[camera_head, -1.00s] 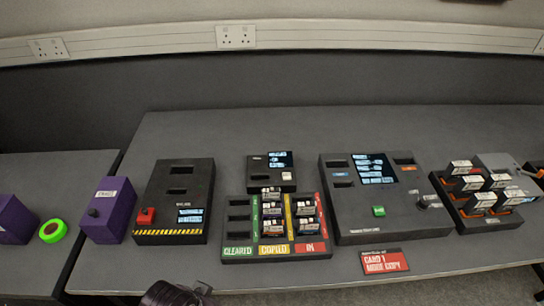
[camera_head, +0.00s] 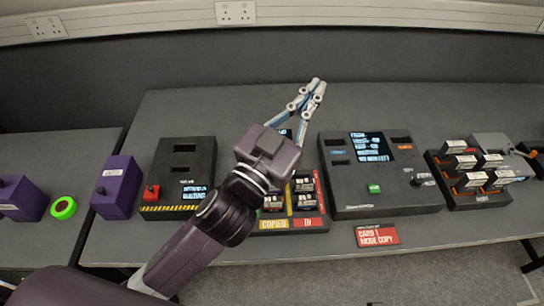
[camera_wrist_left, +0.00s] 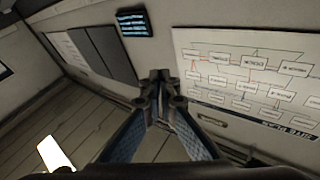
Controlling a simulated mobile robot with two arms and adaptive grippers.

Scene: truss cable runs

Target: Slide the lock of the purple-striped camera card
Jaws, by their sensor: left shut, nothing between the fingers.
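My left gripper (camera_head: 317,86) is shut and empty, raised above the back of the table with its fingers pointing up and away; in the left wrist view its fingertips (camera_wrist_left: 157,76) meet. Several small camera cards (camera_head: 304,183) stand in the sorting tray (camera_head: 318,224), marked COPIED and IN, partly behind my left arm. More cards (camera_head: 472,181) stand in a black rack (camera_head: 485,201) at the right. I cannot make out a purple stripe or a lock on any card. My right gripper is not in view.
A black console (camera_head: 387,199) with a screen and green button stands right of the tray. A black box (camera_head: 173,181) with a red button and purple boxes (camera_head: 117,185) stand left. A red sign (camera_head: 377,235) lies at the front edge.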

